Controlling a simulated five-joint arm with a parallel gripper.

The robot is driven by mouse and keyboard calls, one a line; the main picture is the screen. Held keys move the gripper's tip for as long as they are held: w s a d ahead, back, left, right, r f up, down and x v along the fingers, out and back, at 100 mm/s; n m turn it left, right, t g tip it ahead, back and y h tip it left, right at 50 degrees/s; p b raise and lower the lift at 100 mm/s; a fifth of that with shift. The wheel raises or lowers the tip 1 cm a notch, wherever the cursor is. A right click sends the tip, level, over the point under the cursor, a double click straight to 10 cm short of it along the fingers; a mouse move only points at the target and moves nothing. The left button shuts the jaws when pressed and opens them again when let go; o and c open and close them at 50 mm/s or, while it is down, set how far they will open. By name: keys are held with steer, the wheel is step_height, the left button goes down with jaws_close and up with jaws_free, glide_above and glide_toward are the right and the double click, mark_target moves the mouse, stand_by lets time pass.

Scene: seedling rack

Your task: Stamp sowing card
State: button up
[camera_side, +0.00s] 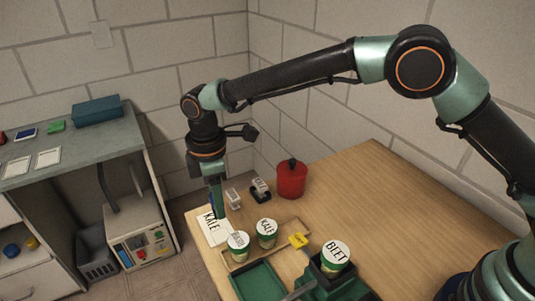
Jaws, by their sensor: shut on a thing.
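My gripper (217,207) points straight down at the left end of the wooden table, over the upper right part of the white sowing card (217,238). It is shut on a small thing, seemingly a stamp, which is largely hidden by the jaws. I cannot tell whether it touches the card. The word KALE shows on the card, left of the jaws. A small white lettered block (233,198) stands just right of my gripper. Another lettered block (260,185) is at a black pad or holder (261,196) farther right.
A wooden tray (284,246) holds two lettered cups (238,246) (267,234) and a yellow piece (299,240). A BEET cup (335,257) sits in a green holder beside a green tray (262,283). A red lidded pot (291,179) stands behind. The table's right side is clear.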

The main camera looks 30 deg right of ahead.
steer(key=shift+a+f, duration=0.25)
steer(key=shift+f, duration=0.3)
glide_above(222, 235)
steer(key=shift+f, duration=2.65)
steer(key=shift+f, duration=0.55)
steer(key=shift+r, duration=3.5)
